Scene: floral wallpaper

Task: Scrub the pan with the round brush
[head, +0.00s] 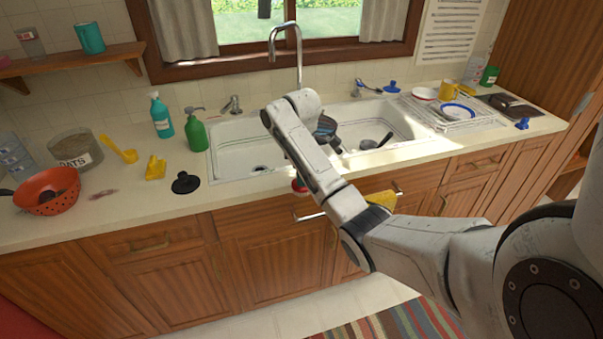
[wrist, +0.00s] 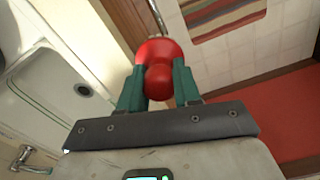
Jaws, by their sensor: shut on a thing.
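My gripper (wrist: 158,70) has its two green fingers closed on a red rounded thing (wrist: 157,50), which looks like the knob of the round brush. Its bristles cannot be made out. In the head view, a bit of red (head: 300,186) shows at the sink's front edge, beside my forearm, which hides most of my gripper. A dark round thing with a handle, probably the pan (head: 368,144), lies in the right part of the white sink (head: 235,165). My gripper is apart from it, to its left and nearer the front.
The tap (head: 299,50) stands behind the sink. Green bottles (head: 195,130) and a black disc (head: 186,183) stand to its left. A dish rack (head: 455,118) is on its right. A yellow thing (head: 383,199) is at the counter's front, partly behind my arm.

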